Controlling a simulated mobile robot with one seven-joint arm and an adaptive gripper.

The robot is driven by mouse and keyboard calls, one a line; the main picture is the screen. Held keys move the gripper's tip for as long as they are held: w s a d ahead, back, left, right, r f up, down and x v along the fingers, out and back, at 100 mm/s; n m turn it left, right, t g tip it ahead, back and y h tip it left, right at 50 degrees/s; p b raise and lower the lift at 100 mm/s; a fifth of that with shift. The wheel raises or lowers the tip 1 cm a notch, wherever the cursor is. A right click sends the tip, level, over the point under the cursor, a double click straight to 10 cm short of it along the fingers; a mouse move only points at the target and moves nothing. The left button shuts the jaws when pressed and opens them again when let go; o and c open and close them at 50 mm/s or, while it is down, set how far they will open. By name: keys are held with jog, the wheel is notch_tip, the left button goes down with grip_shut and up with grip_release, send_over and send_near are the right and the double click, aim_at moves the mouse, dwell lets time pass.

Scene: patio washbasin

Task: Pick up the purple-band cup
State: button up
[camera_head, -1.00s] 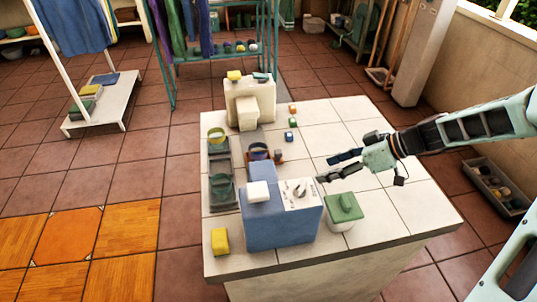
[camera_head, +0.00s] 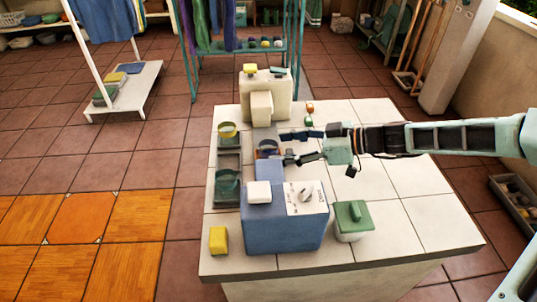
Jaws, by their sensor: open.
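The purple-band cup (camera_head: 268,147) stands on the white tiled counter, behind the blue box, with a dark purple band and a yellowish-tan part showing. My gripper (camera_head: 284,148) comes in from the right, level with the cup. Its two dark fingers are spread apart and point left, with their tips at the cup's right edge. Nothing is held. Part of the cup's right side is hidden by the fingers, and I cannot tell whether they touch it.
The blue box (camera_head: 284,222) with a white block and a dial stands in front. A grey tray (camera_head: 229,160) with two greenish cups lies left. A cream block (camera_head: 261,103) stands behind. A green-lidded pot (camera_head: 352,220) is at right front. The counter's right side is clear.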

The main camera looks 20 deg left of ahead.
aim_at(268, 150)
jog(key=x, duration=0.4)
jog(key=shift+s+a+f, duration=0.2)
jog(key=shift+a, duration=0.15)
jog(key=c, duration=1.3)
